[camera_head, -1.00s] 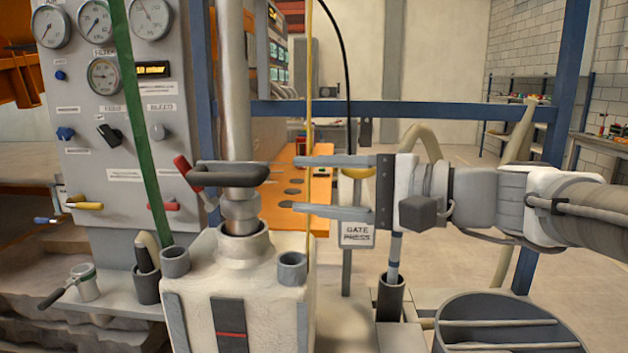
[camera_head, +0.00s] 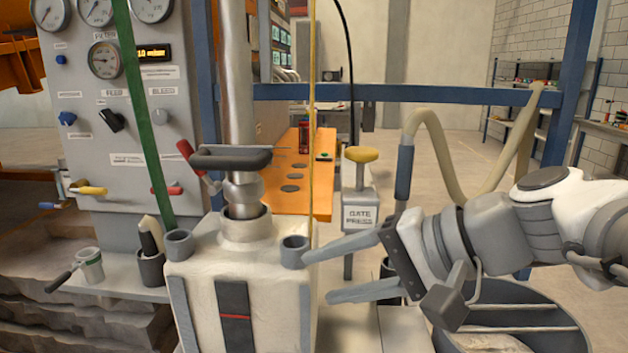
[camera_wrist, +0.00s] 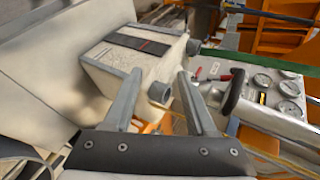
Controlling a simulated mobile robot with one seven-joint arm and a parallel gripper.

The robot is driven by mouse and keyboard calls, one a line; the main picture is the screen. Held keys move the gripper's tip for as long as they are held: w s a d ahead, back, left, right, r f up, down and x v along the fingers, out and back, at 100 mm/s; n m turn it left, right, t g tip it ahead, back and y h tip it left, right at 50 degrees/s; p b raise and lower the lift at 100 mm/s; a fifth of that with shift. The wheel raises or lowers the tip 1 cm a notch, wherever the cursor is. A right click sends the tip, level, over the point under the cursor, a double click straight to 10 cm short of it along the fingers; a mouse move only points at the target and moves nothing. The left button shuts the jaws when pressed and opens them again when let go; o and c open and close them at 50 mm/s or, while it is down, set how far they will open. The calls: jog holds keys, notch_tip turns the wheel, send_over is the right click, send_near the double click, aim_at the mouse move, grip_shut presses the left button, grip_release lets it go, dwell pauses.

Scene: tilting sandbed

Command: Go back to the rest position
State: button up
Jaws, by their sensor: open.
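My gripper (camera_head: 338,268) is open and empty in the head view. Its two fingers point left toward the off-white block (camera_head: 262,285). The upper fingertip is close to the small grey cup (camera_head: 294,250) on the block's right side; I cannot tell if they touch. In the wrist view the open fingers (camera_wrist: 155,98) spread apart, with the block (camera_wrist: 112,62) beyond them. My arm comes in from the right in the head view, low over a round dark bin (camera_head: 520,310).
A steel column with a dark handle (camera_head: 232,158) rises from the block. A gauge panel (camera_head: 112,140) stands at left. A yellow-topped GATE PRESS post (camera_head: 360,190) stands behind my gripper. A blue rail (camera_head: 450,95) crosses behind. A beige hose (camera_head: 440,150) loops above my arm.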

jog(key=s+d+f+n+h, duration=0.55)
jog(key=d+f+h, duration=0.45)
jog(key=f, duration=0.2)
notch_tip(320, 180, up, 16)
jog(key=d+p, duration=0.1)
jog(key=p, duration=1.4)
jog(key=shift+s+d+f, duration=0.2)
jog(key=shift+s, duration=0.05)
